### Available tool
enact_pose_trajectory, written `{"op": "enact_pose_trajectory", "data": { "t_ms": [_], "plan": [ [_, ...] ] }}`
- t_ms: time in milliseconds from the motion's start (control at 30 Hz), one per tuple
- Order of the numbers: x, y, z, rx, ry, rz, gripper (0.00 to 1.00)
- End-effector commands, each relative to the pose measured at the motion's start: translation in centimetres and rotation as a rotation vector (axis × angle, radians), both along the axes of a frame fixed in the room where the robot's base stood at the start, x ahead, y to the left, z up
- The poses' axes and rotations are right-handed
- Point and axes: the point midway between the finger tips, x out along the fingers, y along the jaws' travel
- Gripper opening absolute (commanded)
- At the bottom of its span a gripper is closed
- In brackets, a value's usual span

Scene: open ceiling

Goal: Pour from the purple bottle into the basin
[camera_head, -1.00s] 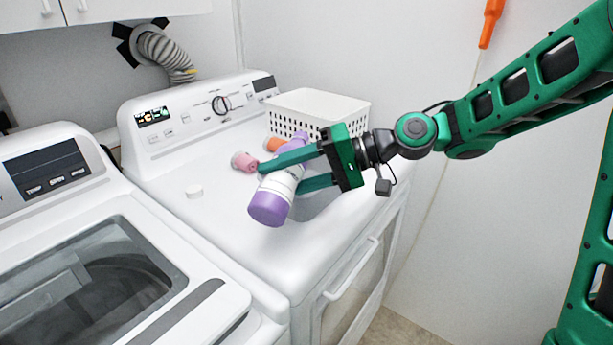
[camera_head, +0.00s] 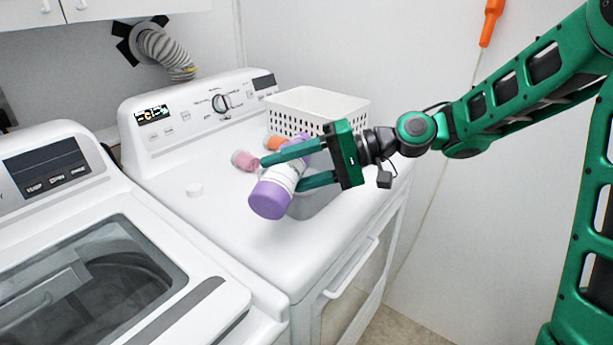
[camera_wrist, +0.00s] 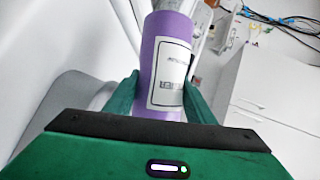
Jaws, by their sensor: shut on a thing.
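The purple bottle (camera_head: 270,200) has a white label band and is held tilted above the top of the right-hand machine. Its wide purple end points down toward the front left. My gripper (camera_head: 282,174) is shut on its middle, one finger on each side. In the wrist view the bottle (camera_wrist: 168,60) stands between the green fingers with its white label facing the camera.
A pink bottle (camera_head: 244,161) and an orange item (camera_head: 275,143) lie near the basket, close to my upper finger. A washer with a glass lid (camera_head: 90,280) stands at left. The machine top's front is clear.

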Motion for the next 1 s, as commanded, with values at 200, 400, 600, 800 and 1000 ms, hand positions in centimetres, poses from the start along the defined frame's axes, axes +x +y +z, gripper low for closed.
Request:
{"op": "enact_pose_trajectory", "data": {
  "t_ms": [200, 400, 600, 800, 1000],
  "plan": [
    [0.18, -0.07, 0.09, 0.011, 0.026, 0.000, 0.24],
    [0.21, -0.09, 0.11, 0.019, 0.053, 0.000, 0.24],
    [0.25, -0.09, 0.15, 0.029, 0.078, 0.000, 0.24],
    [0.26, -0.10, 0.23, 0.038, 0.103, 0.000, 0.24],
    [0.28, -0.10, 0.26, 0.046, 0.130, -0.001, 0.24]
  ]
}}
